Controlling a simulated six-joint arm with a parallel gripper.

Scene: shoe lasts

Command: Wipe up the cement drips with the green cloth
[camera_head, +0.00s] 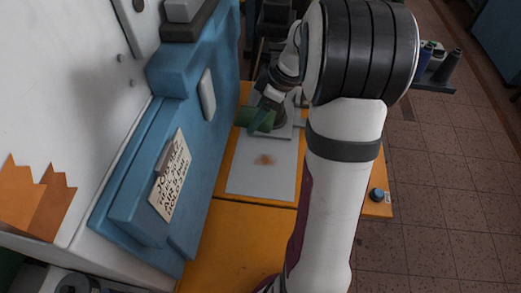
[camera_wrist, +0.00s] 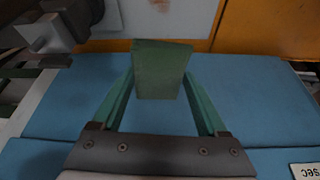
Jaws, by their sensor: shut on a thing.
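My gripper (camera_head: 268,103) is at the far end of the pale sheet, with its green fingers shut on the green cloth (camera_head: 256,118). In the wrist view the cloth (camera_wrist: 162,70) is a folded green block between the fingertips of my gripper (camera_wrist: 160,82). The cement drips (camera_head: 264,160) show as a brown smear on the middle of the pale sheet (camera_head: 250,184). The smear also shows at the top edge of the wrist view (camera_wrist: 161,4). The cloth is apart from the smear, on its far side in the head view.
The pale sheet lies on an orange bench (camera_head: 225,235). A blue machine housing (camera_head: 140,190) with a handwritten note (camera_head: 171,174) borders it on the left. A small dark blue-topped pot (camera_head: 377,195) stands at the bench's right edge. Spools (camera_head: 437,62) stand on a shelf at upper right.

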